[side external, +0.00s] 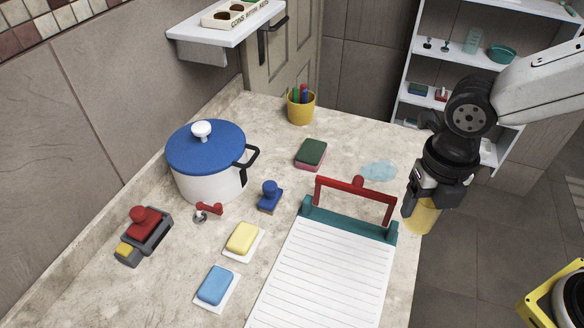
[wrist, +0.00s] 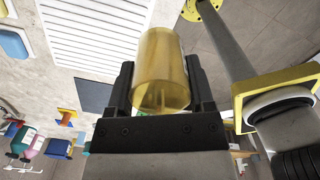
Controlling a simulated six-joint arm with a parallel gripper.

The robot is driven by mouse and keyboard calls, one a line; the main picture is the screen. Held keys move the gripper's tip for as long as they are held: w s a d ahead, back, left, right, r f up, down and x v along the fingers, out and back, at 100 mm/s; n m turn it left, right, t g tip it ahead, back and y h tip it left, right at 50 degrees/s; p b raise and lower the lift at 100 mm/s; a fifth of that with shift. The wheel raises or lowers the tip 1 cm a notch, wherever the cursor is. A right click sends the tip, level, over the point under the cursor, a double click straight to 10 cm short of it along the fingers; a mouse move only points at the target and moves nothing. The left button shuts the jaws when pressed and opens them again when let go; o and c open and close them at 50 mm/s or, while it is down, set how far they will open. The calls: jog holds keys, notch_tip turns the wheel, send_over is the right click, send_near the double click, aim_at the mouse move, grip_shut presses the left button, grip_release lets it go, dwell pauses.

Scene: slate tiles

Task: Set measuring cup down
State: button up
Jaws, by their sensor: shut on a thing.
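The measuring cup is a plain translucent yellow cup (side external: 423,218), hanging under my gripper (side external: 420,203) at the counter's right edge in the side view. In the wrist view the cup (wrist: 160,62) sits between the two dark fingers of my gripper (wrist: 161,85), which are shut on it. The fingers cover part of its sides. It appears held off the counter (side external: 285,190); its exact height and whether its base is over the counter or past the edge cannot be told.
A ridged white board with a teal end and red handle (side external: 355,188) lies left of the cup. A pale blue patch (side external: 379,170) and a green-and-pink sponge (side external: 310,153) lie behind it. A white pot with a blue lid (side external: 207,165) stands farther left.

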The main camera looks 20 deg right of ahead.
jog(key=s+a+n, duration=0.3)
jog(key=s+a, duration=0.2)
jog(key=s, duration=0.4)
jog(key=shift+s+a+r+n, duration=0.2)
jog(key=shift+s+a+n, duration=0.05)
jog(key=shift+a+n, duration=0.15)
jog(key=w+a+f, duration=0.2)
jog(key=w, duration=0.1)
jog(key=w+a+f, duration=0.5)
jog(key=w+f, duration=0.1)
jog(key=shift+w+a, duration=0.3)
jog(key=shift+w, duration=0.05)
jog(key=shift+w+a+f, duration=0.35)
jog(key=shift+w+f, duration=0.1)
jog(key=shift+f, duration=0.2)
